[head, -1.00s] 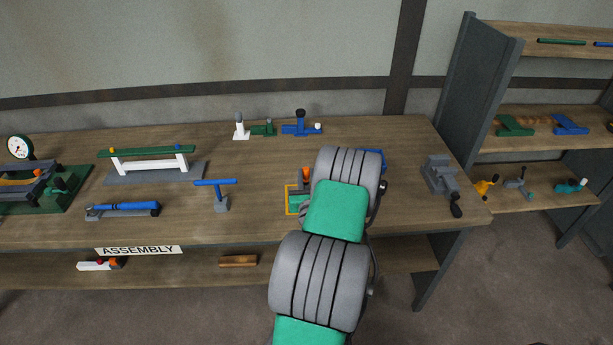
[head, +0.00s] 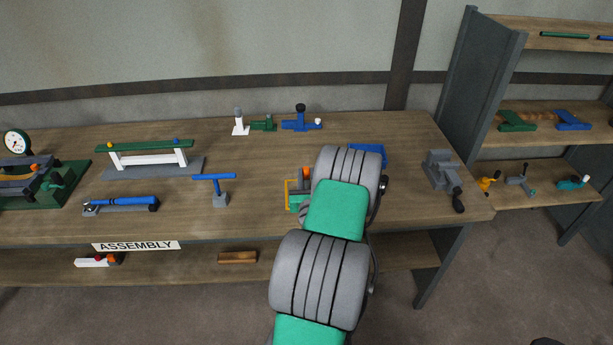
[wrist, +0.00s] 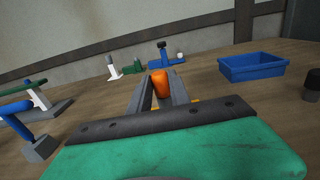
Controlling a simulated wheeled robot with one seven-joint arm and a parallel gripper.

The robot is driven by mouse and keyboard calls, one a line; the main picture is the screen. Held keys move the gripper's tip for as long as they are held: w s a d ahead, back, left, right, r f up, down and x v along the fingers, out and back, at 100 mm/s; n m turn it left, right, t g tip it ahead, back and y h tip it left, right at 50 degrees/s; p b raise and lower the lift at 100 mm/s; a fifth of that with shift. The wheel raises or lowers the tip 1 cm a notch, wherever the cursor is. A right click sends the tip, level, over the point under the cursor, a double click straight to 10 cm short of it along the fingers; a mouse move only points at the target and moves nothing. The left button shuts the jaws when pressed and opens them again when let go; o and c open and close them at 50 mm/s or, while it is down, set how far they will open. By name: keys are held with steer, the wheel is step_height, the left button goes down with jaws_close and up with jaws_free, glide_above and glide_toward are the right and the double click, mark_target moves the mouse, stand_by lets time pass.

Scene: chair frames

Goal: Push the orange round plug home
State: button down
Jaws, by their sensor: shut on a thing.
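In the wrist view the orange round plug (wrist: 160,82) stands upright between the two grey fingers of my gripper (wrist: 161,88), which are shut on it. Its lower end is hidden by the fingers and my gripper's body, so I cannot tell whether it sits in a hole. In the head view an orange piece (head: 307,173), apparently the plug, shows just left of my arm. Yellow edging (head: 288,193) shows below it on the bench; my arm hides most of that spot.
A blue tray (wrist: 252,67) lies to the right of my gripper. A grey vise (head: 440,172) stands at the bench's right end. Blue and green fittings (head: 300,125) stand behind. A blue T-shaped tool on a grey block (head: 220,198) stands to the left.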

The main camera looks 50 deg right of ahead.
steer(key=shift+f, duration=0.15)
steer(key=c, duration=1.1)
jaws_free()
steer(key=shift+a, duration=0.1)
steer(key=shift+s+a+f+b, duration=0.2)
steer(key=shift+s+b, duration=0.1)
steer(key=shift+b, duration=0.15)
steer(key=b+v, duration=0.3)
steer(key=v, duration=0.4)
steer(key=shift+r, duration=0.15)
